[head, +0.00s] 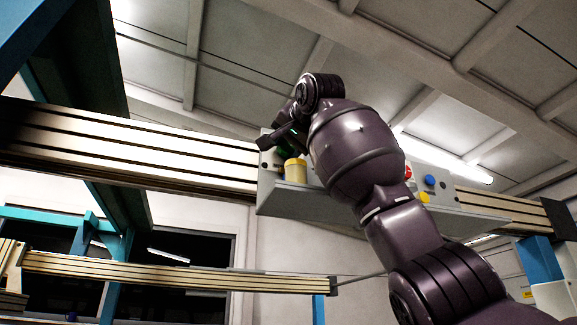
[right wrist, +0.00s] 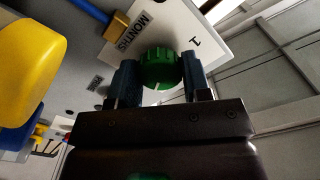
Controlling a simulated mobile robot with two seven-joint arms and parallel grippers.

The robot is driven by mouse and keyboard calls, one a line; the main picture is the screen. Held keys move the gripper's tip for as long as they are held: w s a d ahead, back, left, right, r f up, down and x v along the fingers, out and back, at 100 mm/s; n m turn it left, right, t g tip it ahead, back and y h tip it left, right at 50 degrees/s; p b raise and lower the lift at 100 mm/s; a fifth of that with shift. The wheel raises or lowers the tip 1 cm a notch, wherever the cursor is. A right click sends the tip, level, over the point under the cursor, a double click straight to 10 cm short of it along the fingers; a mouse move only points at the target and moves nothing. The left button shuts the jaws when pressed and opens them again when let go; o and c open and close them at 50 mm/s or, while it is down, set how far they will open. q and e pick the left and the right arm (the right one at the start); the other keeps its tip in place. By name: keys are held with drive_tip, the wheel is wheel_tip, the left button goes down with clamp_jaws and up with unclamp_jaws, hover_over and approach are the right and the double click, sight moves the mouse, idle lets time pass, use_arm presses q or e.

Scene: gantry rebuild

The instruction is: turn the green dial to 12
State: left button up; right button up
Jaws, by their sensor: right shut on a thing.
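The green dial (right wrist: 160,66) sits on a white plate (right wrist: 188,28) marked with a "1" and a label that seems to read "MONTHS" upside down. My right gripper (right wrist: 158,78) is shut on the dial, one dark finger on each side of it. A short pale mark shows on the dial's near edge; the number it points to cannot be read. In the head view my right gripper (head: 283,138) is at the panel's left end, and only a bit of green (head: 287,149) shows past it. My left gripper is out of view.
The grey panel (head: 310,203) is fixed on a long beam (head: 130,150). A yellow knob (head: 295,170) stands close to my right gripper. Red (head: 407,172), blue (head: 430,181) and yellow (head: 424,197) knobs are farther right. My right arm hides the panel's middle.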

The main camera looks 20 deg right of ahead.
drive_tip(key=shift+m, duration=0.5)
drive_tip(key=o, duration=0.9)
drive_tip(key=shift+o, duration=0.2)
drive_tip(key=s+b, duration=0.3)
drive_tip(key=s, duration=0.8)
drive_tip(key=shift+d, duration=0.25)
